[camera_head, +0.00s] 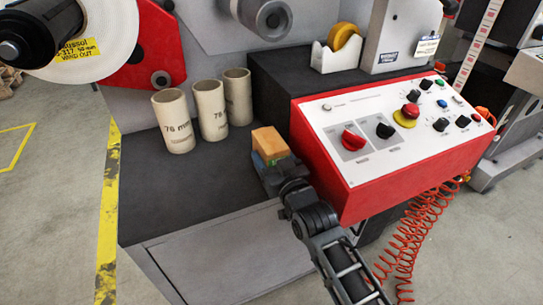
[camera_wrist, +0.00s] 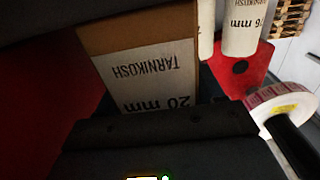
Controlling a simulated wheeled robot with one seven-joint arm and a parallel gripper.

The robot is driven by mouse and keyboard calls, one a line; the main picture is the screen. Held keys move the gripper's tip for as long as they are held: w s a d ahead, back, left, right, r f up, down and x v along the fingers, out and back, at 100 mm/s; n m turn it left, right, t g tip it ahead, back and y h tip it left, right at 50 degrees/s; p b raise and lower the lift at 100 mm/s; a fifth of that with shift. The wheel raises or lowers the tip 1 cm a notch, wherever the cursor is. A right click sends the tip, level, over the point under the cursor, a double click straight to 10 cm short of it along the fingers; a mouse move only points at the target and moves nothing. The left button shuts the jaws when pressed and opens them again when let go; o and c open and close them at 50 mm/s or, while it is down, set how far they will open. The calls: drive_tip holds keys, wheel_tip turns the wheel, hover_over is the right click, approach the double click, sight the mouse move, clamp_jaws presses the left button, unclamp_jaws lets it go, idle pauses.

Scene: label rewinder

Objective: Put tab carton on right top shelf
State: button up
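The tab carton (camera_head: 270,143) is a small orange-brown box near the right end of the dark deck, close to the red console. In the wrist view the carton (camera_wrist: 150,65) shows a brown edge and a pale face printed "TARNIKOSH" and "20 mm", upside down. My gripper (camera_head: 271,166) is right at the carton, on its near side, and partly hides its lower part. Dark gripper parts lie above and below the carton in the wrist view. I cannot tell whether the fingers press on it, nor whether it rests on the deck.
Three cardboard cores (camera_head: 210,108) stand on the deck left of the carton. The red console (camera_head: 390,140) with knobs rises close on the right. A yellow tape roll (camera_head: 344,38) sits in a white holder on the black block behind. A coiled red hose (camera_head: 410,240) hangs below the console.

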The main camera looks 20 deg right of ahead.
drive_tip(key=o, duration=0.4)
drive_tip(key=shift+r, duration=0.2)
drive_tip(key=s, duration=1.2)
drive_tip(key=shift+f, duration=0.1)
